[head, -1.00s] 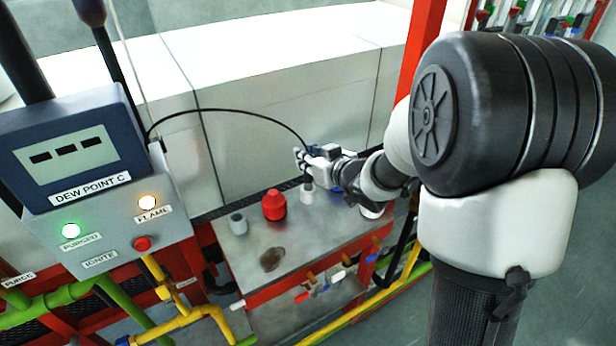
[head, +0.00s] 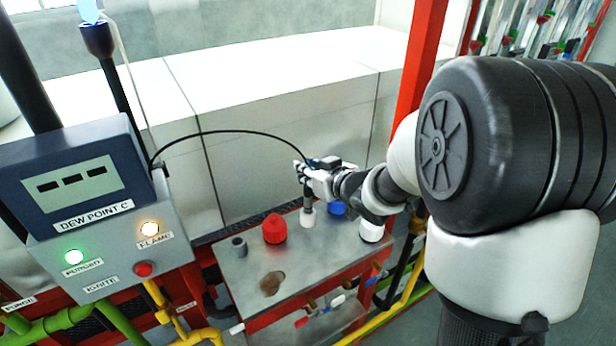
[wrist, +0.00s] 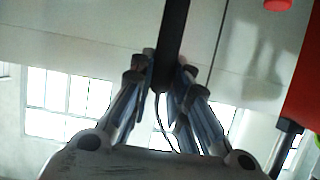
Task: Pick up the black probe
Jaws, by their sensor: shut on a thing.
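My gripper (head: 303,174) is at the middle of the head view, above the metal table. In the wrist view my gripper (wrist: 166,85) is shut on the black probe (wrist: 173,35), a dark bar running up between the fingertips. In the head view a thin grey-black shaft, the probe (head: 307,200), shows under the fingers, with its lower end at a small white holder (head: 307,219). I cannot tell whether its tip is still inside the holder. A black cable (head: 230,132) arcs from the dew point box (head: 75,175) to my gripper.
The metal table (head: 310,262) carries a red bottle-like thing (head: 274,229), a grey cup (head: 239,247), a blue thing (head: 337,208) and a white cylinder (head: 372,231). A red post (head: 415,60) stands behind. Valves and yellow pipes (head: 400,312) run below the table.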

